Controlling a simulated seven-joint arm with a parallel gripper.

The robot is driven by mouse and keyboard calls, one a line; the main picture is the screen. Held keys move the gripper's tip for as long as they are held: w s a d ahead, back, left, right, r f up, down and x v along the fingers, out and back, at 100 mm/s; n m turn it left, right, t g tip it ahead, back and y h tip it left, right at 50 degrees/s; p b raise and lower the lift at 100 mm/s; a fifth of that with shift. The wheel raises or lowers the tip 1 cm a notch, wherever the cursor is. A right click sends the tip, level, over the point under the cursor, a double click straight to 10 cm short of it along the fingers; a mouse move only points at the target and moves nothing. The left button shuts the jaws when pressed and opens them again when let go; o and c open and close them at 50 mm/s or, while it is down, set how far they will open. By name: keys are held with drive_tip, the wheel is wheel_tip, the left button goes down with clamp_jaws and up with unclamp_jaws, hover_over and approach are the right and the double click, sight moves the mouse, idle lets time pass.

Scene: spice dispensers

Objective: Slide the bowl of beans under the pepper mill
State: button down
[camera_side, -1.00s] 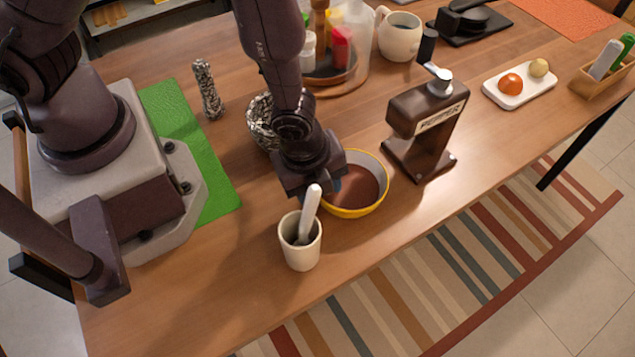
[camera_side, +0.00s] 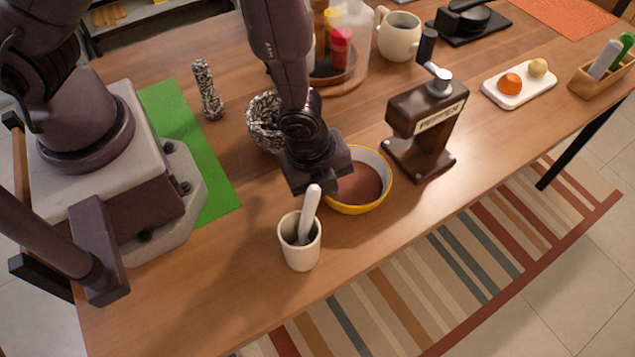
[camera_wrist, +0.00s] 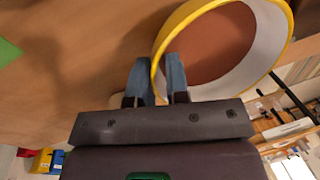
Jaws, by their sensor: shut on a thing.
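The bowl of beans (camera_side: 362,183) is yellow-rimmed with a reddish-brown fill. It stands on the table left of the pepper mill. The pepper mill (camera_side: 424,118) is dark brown with a "PEPPER" label, a metal top and a base plate; bowl and base are apart. In the wrist view the bowl's near rim and pale inner wall (camera_wrist: 256,70) show. My gripper (camera_wrist: 157,77) is shut on the bowl's rim, one finger inside and one outside. In the side view my wrist hides the fingertips and the bowl's left edge.
A white cup with a pestle (camera_side: 300,243) stands just in front of my gripper. A black-and-white patterned bowl (camera_side: 262,122) and a matching mill (camera_side: 208,90) stand behind. A tray (camera_side: 520,85) lies right. The table's front edge is close to the bowl.

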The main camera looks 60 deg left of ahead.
sight(344, 185)
drive_tip(key=shift+w+a, duration=0.15)
drive_tip(key=shift+w, duration=0.85)
drive_tip(key=shift+w+a, duration=0.1)
drive_tip(key=shift+w, duration=0.85)
drive_tip(key=c, duration=1)
unclamp_jaws()
drive_tip(key=shift+c, duration=0.2)
wheel_tip(344, 185, up, 13)
drive_tip(key=s, duration=0.2)
drive_tip(key=shift+a+f, duration=0.15)
drive_tip(key=shift+a, duration=0.05)
drive_tip(key=shift+s, duration=0.1)
